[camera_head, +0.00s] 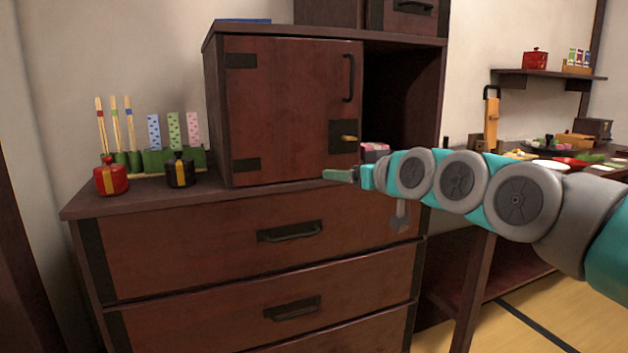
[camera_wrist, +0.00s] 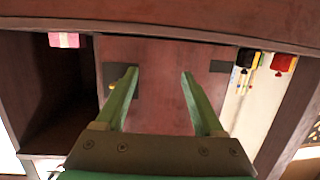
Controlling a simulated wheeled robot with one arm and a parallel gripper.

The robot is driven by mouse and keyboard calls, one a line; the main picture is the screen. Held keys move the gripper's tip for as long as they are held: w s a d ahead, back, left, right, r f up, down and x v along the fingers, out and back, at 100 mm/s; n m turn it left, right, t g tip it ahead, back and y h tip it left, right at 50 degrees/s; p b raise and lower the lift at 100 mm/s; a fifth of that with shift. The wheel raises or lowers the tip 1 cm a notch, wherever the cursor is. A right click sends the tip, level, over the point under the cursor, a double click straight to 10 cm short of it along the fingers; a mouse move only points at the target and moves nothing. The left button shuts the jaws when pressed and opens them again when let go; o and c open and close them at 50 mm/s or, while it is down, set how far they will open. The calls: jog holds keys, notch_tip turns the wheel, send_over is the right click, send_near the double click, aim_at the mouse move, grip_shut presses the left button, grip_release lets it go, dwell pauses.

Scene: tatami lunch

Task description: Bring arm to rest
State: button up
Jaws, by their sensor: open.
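My gripper (camera_head: 338,175) is at the end of my teal and grey arm, which reaches in from the right in the head view. It is in front of the lower right part of the cabinet door (camera_head: 290,110). In the wrist view my gripper (camera_wrist: 160,80) has its two green fingers spread apart with nothing between them. The reddish-brown door (camera_wrist: 158,60) lies beyond the fingers. The door looks shut, with a black handle (camera_head: 349,78) and a small brass latch (camera_head: 349,138). I cannot tell whether a finger touches the door.
An open compartment (camera_head: 405,95) right of the door holds a pink box (camera_head: 375,150). A red pot (camera_head: 111,178), a black pot (camera_head: 180,171) and a green holder (camera_head: 170,158) stand at left on the chest (camera_head: 240,240). A table with dishes (camera_head: 551,164) is at right.

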jog(key=s+a+f+g+h+p, duration=0.35)
jog(key=s+f+g, duration=0.35)
jog(key=s+f, duration=0.95)
jog(key=s+d+f+m+g+h, duration=0.1)
jog(key=s+d+f+g, duration=0.1)
jog(key=s, duration=0.6)
jog(key=s+d+f+m+g+p, duration=0.1)
jog(key=s+f+g, duration=0.3)
jog(key=s, duration=0.5)
jog(key=s+d+f+m+g+h, duration=0.1)
jog(key=s+d+f+m+g, duration=0.1)
jog(key=s, duration=0.7)
notch_tip(320, 180, down, 3)
jog(key=shift+d+r+m+g+h+p, duration=0.2)
jog(key=shift+d+m+g+h+p, duration=0.15)
jog(key=shift+d, duration=0.55)
